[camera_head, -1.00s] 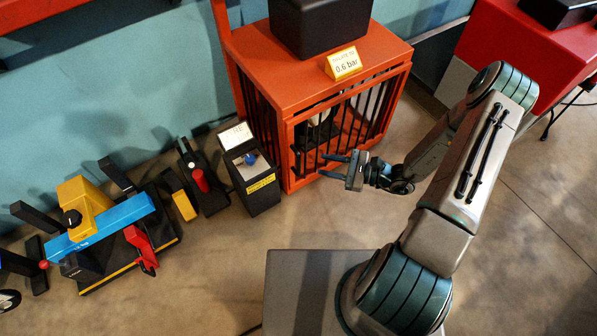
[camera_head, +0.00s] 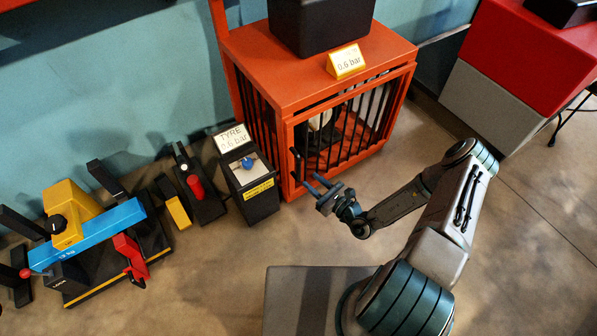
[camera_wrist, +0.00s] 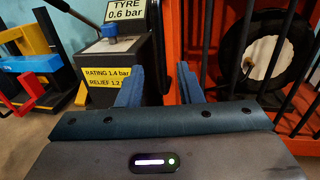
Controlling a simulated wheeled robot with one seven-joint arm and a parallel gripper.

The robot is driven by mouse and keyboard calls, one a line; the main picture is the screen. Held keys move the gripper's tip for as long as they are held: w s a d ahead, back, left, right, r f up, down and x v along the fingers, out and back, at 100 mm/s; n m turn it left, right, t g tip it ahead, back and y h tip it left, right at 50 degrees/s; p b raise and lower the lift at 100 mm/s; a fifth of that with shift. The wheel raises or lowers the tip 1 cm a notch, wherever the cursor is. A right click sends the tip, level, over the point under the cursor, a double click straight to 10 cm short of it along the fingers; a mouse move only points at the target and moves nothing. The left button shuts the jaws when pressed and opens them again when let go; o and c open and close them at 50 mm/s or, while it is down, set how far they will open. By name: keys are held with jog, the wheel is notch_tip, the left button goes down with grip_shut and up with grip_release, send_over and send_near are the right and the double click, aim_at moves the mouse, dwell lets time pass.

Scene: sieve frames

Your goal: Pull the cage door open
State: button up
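The orange cage (camera_head: 291,116) stands against the wall, with black bars and a barred front door (camera_head: 345,125) that looks shut. A dark upright handle (camera_head: 296,162) shows at the door's left edge. My gripper (camera_head: 313,182) is low in front of the door's lower left part, just right of the handle. Its two blue fingers are apart with nothing seen between them. In the wrist view my gripper (camera_wrist: 160,82) points at the cage's left front post and the neighbouring box. A round pale-faced thing (camera_wrist: 262,57) shows behind the bars. I cannot tell whether a finger touches the cage.
A black box (camera_head: 252,195) with a TYRE 0.6 bar sign stands close left of the cage. A red-handled device (camera_head: 195,187) and a blue-yellow machine (camera_head: 98,235) are farther left. A black case (camera_head: 320,25) sits on the cage. Floor in front is clear.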

aim_at(300, 171)
jog(key=b+x, duration=0.1)
jog(key=x, duration=0.6)
jog(key=shift+w+a+b, duration=0.15)
jog(key=shift+a+b, duration=0.05)
jog(key=shift+b, duration=0.1)
grip_shut()
